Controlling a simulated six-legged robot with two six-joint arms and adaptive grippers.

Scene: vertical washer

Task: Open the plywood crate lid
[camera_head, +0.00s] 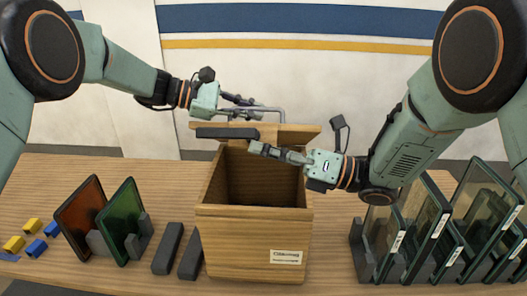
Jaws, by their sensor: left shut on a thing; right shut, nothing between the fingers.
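The plywood crate (255,240) stands in the middle of the table, with a white label low on its front. Its dark inside shows from the front. The wooden lid (300,130) is at the crate's back top, clear of the front opening; how it meets the back is hard to tell. A grey metal bar handle (272,109) stands on the lid. My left gripper (248,106) is shut on this handle. My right gripper (270,150) is shut and empty, over the crate's opening just below the lid's edge.
A dark block (228,133) shows along the lid's left edge. Several glass panels (470,215) stand in dark racks at right.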

